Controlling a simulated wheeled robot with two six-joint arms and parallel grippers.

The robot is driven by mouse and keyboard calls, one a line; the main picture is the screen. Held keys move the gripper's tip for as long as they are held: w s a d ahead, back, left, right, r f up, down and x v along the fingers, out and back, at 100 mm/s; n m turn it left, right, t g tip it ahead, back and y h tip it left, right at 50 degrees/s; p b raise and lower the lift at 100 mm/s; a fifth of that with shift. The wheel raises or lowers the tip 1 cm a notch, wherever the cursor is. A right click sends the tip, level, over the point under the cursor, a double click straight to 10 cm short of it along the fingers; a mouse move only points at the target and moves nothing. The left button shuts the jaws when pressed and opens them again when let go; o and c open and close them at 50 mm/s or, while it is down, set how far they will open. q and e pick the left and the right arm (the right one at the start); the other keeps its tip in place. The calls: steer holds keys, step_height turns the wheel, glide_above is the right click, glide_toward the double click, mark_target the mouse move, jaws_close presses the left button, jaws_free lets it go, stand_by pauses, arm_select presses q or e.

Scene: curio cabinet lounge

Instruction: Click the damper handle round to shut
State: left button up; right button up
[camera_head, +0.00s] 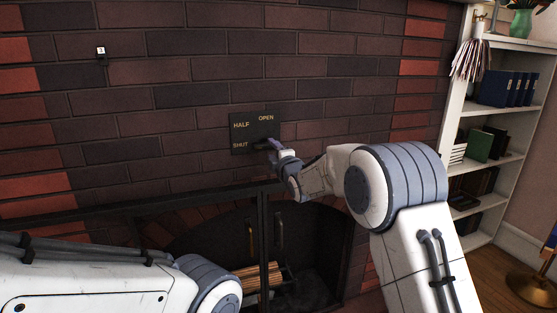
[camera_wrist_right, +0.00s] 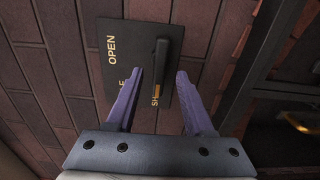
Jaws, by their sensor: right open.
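The damper plate (camera_head: 240,137) is a dark square on the brick chimney wall, lettered OPEN, HALF and SHUT. The damper handle (camera_wrist_right: 161,60) is a dark bar in the right wrist view. It lies along the plate (camera_wrist_right: 176,36) with one end at the SHUT lettering, partly covering it. My right gripper (camera_head: 268,146) is at the plate's lower right in the head view. In the wrist view my right gripper (camera_wrist_right: 158,92) is open, its purple fingers either side of the handle's SHUT end, with gaps showing. The left finger hides part of HALF. My left gripper is out of view.
Below the plate is a fireplace with a dark metal frame (camera_head: 263,220), door handles and logs (camera_head: 262,275). A white bookshelf (camera_head: 513,43) stands at the right. A small white tag (camera_head: 101,50) is on the upper left wall. The brick around the plate is clear.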

steer(key=shift+v, duration=2.75)
steer(key=s+a+f+m+g, duration=0.2)
steer(key=s+f+m+g, duration=0.1)
steer(key=s, duration=0.4)
steer(key=s+a+f+m+g+h, duration=0.1)
steer(key=s+f+m+g, duration=0.2)
steer(key=s, duration=0.4)
steer(key=s+a+f+m+g, duration=0.2)
steer(key=s+f+g, duration=0.15)
steer(key=s, duration=0.45)
steer(key=s+d+f+m+g+h, duration=0.1)
steer(key=s+d+f+m+g, duration=0.15)
steer(key=s, duration=0.65)
steer(key=s+d+f+m+g+h, duration=0.1)
steer(key=s+d+f+m+g, duration=0.15)
steer(key=s, duration=0.65)
steer(key=s+d+f+m+g+h, duration=0.1)
steer(key=s+d+f+g, duration=0.15)
steer(key=s, duration=0.55)
step_height(320, 180, up, 20)
steer(key=p, duration=1.9)
steer(key=shift+s+a+f+m+h, duration=0.15)
steer(key=shift+s+f+m+h, duration=0.15)
steer(key=shift+s, duration=0.2)
